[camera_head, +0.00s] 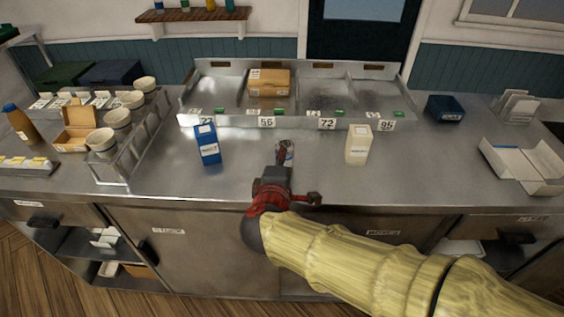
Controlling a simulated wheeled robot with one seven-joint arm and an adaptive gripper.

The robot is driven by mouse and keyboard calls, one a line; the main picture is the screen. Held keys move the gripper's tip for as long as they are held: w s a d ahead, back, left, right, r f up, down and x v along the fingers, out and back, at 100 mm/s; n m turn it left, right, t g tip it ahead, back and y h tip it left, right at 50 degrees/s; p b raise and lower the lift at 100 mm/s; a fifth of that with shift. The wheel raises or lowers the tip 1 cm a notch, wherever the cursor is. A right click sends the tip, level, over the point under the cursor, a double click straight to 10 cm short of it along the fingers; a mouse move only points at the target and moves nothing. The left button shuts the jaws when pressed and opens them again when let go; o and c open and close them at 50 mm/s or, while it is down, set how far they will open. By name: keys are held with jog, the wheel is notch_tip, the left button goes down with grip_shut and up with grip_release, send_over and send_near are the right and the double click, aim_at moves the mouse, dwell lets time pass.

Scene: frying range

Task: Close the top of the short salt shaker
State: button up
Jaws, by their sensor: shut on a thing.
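My gripper (284,157) reaches over the middle of the steel counter, pointing away from me. It is shut on a small grey, shiny, round-topped thing (290,147), which looks like the short salt shaker. The gripper hides much of it, and I cannot tell whether its top is open or closed. A taller blue carton-shaped container (207,147) with a white label stands upright to the left, apart from the gripper. A cream carton-shaped container (358,146) stands upright to the right, also apart.
Behind is a steel tray (221,88) with numbered compartments, one holding a cardboard box (268,82). A rack with white cups (102,141) stands left. An open white box (525,164) and a dark blue box (445,108) are at right. The counter beside the gripper is clear.

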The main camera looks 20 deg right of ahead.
dwell(0.3)
jog(key=shift+s+a+r, duration=0.1)
jog(key=shift+s, duration=0.05)
jog(key=v, duration=1.1)
jog(key=shift+s, duration=0.2)
jog(key=shift+a+r, duration=0.1)
